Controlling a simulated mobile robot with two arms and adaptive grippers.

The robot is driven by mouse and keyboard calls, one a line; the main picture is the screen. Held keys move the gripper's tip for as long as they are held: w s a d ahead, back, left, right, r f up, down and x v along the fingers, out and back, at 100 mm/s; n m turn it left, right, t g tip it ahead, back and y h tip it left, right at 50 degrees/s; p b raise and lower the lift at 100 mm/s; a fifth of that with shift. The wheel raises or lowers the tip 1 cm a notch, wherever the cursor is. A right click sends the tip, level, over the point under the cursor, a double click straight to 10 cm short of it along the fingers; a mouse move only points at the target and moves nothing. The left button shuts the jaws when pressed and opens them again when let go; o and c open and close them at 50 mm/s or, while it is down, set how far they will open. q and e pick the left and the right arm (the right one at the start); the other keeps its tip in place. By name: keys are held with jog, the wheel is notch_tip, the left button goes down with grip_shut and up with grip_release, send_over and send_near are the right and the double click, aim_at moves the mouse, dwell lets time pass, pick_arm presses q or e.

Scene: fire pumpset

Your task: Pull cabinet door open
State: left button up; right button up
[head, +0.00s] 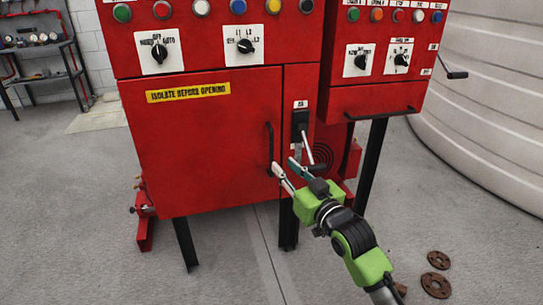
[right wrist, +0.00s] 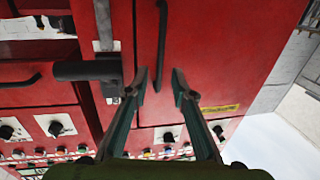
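The red cabinet door (head: 205,145) has a yellow "ISOLATE BEFORE OPENING" label and looks shut, flush with its frame. Its black vertical bar handle (head: 270,145) is at the door's right edge. My right gripper (head: 284,166) is open, with its fingertips by the handle's lower end. In the right wrist view the handle (right wrist: 161,45) runs down into the gap between the two open fingers (right wrist: 159,78). Neither finger visibly closes on it; I cannot tell how deep the handle sits between them. My left gripper is not in view.
An isolator switch with a lever (head: 307,145) is just right of the handle, close to my right fingers; it also shows in the right wrist view (right wrist: 88,70). A second red panel (head: 385,60) stands at right. Rusty flanges (head: 436,285) lie on the floor. Floor before the door is clear.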

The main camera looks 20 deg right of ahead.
aim_at(272, 154)
jog(key=w, duration=0.2)
jog(key=w+a+b, duration=0.1)
jog(key=w, duration=0.5)
jog(key=shift+w+a, duration=0.25)
jog(key=shift+a, duration=0.1)
grip_shut()
